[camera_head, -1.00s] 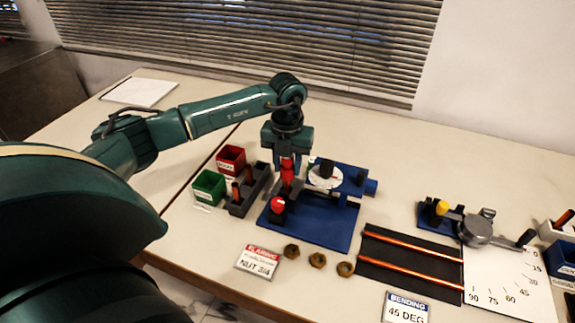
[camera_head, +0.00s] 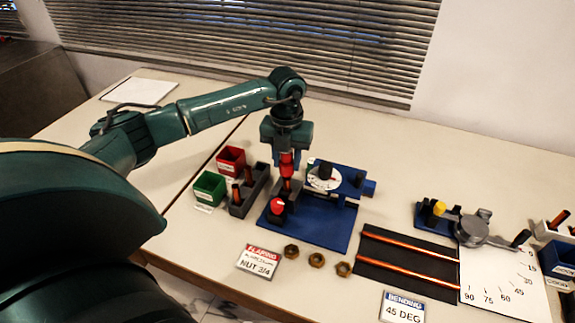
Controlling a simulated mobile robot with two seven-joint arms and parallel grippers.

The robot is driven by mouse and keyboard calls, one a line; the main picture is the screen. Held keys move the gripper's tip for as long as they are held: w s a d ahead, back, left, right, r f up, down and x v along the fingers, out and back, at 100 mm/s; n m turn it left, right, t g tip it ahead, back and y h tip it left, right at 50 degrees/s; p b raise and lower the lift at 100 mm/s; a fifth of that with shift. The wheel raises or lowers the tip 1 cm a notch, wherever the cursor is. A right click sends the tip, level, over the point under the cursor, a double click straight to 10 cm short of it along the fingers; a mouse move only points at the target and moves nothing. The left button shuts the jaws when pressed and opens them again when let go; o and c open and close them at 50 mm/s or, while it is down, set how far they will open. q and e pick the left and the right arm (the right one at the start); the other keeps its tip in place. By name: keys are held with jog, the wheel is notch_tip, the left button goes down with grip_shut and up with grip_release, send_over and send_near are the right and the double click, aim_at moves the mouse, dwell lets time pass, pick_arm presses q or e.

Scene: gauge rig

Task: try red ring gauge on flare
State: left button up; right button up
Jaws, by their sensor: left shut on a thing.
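My left gripper (camera_head: 287,158) points down over the left side of the blue flaring rig (camera_head: 325,228) and is shut on the red ring gauge (camera_head: 287,170). A copper tube end (camera_head: 287,184) shows just under the red gauge; whether the gauge touches the flare or is clear of it, I cannot tell at this size. A red-topped black knob (camera_head: 278,206) stands at the rig's front left. The white dial (camera_head: 323,178) with a black knob is to the right of the gripper. My right gripper is not in view.
Red (camera_head: 231,159) and green (camera_head: 208,187) bins and a grey rack (camera_head: 249,190) with copper pieces stand left of the rig. Several brass nuts (camera_head: 317,260) and a flaring card (camera_head: 260,262) lie in front. A black mat (camera_head: 408,262) with copper tubes and a bending tool (camera_head: 473,229) are right.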

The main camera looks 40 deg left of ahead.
pick_arm(q)
jog(key=shift+r+p, duration=1.25)
jog(key=shift+r, duration=0.75)
